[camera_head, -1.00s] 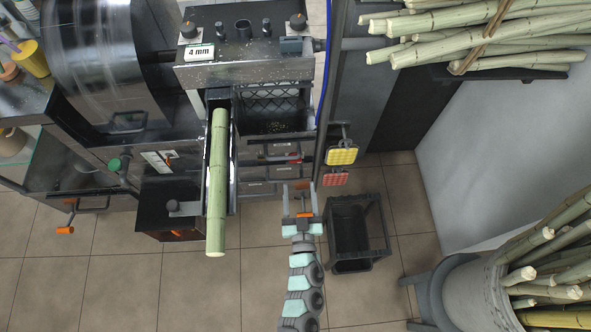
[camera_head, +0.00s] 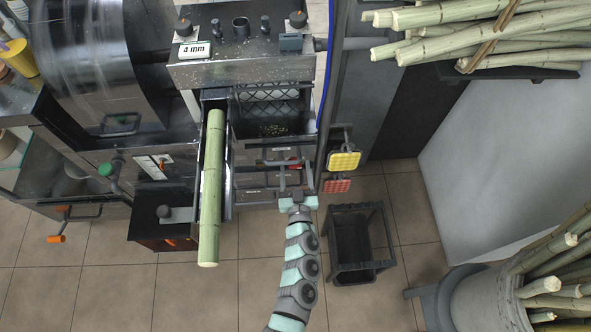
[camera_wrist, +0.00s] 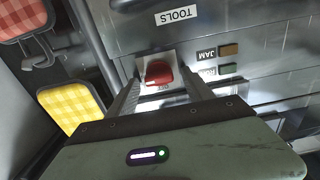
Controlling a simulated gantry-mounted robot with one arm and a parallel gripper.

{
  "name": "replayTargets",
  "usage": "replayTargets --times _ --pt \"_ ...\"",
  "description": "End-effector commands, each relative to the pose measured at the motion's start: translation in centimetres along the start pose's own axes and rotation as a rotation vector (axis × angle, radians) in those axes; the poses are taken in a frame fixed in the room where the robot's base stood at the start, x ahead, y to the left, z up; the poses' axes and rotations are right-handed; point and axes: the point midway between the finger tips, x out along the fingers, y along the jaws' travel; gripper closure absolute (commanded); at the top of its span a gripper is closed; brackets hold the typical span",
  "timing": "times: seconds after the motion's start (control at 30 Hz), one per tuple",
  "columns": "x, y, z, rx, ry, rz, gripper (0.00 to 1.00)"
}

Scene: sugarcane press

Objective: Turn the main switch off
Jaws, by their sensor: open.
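A red switch knob (camera_wrist: 158,72) sits on a white plate on the machine's grey front panel, under a drawer marked TOOLS. The writing by it is too small to read surely. In the head view only a bit of red (camera_head: 295,164) shows there, mostly hidden by my gripper (camera_head: 290,170). My gripper is open, its fingers reaching toward the panel. In the wrist view the two fingers (camera_wrist: 162,88) stand either side of the knob, apart from each other. I cannot tell whether they touch it.
A yellow pad (camera_head: 343,160) and a red pad (camera_head: 337,186) hang just right of my gripper. A cane stalk (camera_head: 211,190) lies in the feed chute to the left. A black crate (camera_head: 345,270) stands on the floor at right. JAM and RUN-like indicator labels sit beside the knob.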

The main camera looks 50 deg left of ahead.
Motion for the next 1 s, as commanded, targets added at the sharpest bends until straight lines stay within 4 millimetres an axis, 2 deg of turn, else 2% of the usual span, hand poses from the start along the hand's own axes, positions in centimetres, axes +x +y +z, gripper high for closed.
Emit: replayTargets --times 0.27,1.0 --pt "0.06 0.01 0.05 0.000 -0.001 0.000 0.42" --pt "0.05 0.02 0.04 0.000 -0.001 0.000 1.00"
